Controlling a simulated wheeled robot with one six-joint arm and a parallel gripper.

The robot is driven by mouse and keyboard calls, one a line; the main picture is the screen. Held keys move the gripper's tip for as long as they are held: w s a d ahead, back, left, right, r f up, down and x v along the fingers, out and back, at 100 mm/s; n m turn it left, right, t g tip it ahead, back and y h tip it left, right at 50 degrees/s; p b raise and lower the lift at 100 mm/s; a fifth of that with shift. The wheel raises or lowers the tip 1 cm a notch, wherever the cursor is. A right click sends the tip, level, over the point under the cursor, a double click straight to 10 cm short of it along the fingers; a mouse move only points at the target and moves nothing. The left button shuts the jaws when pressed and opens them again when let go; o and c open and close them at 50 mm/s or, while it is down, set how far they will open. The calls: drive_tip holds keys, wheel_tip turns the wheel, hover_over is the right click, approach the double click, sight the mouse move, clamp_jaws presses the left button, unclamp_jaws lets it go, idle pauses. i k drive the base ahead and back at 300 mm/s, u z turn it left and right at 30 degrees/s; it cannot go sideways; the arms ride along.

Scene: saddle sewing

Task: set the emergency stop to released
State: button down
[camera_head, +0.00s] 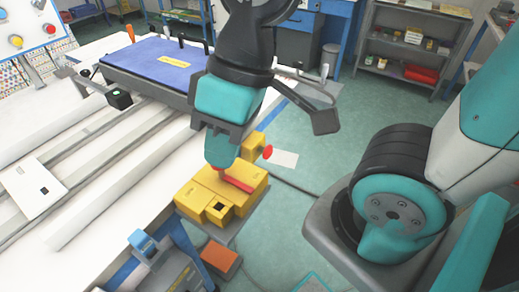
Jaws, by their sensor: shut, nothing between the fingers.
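A yellow box (190,196) stands at the near edge of the white table, with a red bar (236,182) on its top. A red round button (267,152) juts from a small yellow housing (253,146) just behind it; this looks like an emergency stop. Whether it is pressed or released I cannot tell. Another red button (50,29) is on the panel at the upper left. My gripper (220,166) is shut and points down over the back of the yellow box, left of the red round button. Its tips are hard to make out, so contact with the box is unclear.
A blue pad (155,62) lies behind long pale rails (100,150) on the left. A grey and blue fixture (165,262) and an orange block (220,257) are in front. Shelves (412,50) stand at the back right. Green floor is open right of the box.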

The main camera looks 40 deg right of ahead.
sight(267, 151)
drive_tip(key=z, duration=0.45)
drive_tip(key=k, duration=0.35)
drive_tip(key=z, duration=0.7)
